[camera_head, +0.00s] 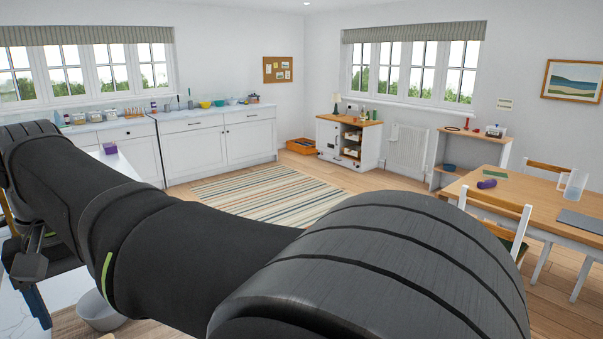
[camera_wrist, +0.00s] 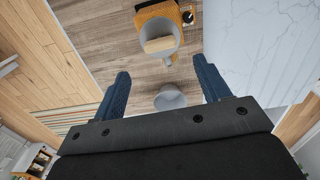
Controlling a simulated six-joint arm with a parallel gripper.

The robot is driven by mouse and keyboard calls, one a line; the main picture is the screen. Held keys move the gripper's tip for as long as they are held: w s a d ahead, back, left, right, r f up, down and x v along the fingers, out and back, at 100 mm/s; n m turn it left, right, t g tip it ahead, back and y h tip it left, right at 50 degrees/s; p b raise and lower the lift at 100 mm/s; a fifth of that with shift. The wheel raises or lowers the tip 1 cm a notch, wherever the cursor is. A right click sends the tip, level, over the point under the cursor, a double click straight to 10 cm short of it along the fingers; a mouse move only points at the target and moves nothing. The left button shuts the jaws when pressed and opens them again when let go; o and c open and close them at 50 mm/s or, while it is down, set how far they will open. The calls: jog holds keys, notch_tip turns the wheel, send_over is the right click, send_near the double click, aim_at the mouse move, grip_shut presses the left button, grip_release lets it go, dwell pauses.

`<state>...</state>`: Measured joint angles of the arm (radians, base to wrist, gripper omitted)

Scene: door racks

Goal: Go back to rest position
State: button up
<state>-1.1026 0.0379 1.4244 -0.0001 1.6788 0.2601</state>
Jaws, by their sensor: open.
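My gripper (camera_wrist: 162,66) shows in the wrist view with its two blue fingers spread wide apart. Nothing is held between them. In the head view my black arm crosses the foreground from the lower right to the left edge. Part of my gripper, with a dark blue finger (camera_head: 38,305), shows at the lower left beside a white marbled surface (camera_head: 14,312); its other parts are hidden or cut off.
The wrist view shows a grey container (camera_wrist: 170,98), an orange-yellow item (camera_wrist: 152,12) and a white marbled surface (camera_wrist: 250,45). A dining table (camera_head: 545,200) with chairs stands right. A striped rug (camera_head: 270,193) lies on open floor.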

notch_tip(320, 180, down, 8)
jog(key=shift+f, duration=0.15)
jog(key=shift+n, duration=0.6)
jog(key=n, duration=0.7)
jog(key=shift+r+n, duration=0.2)
jog(key=shift+n, duration=0.1)
jog(key=n, duration=0.4)
jog(key=shift+n, duration=2.1)
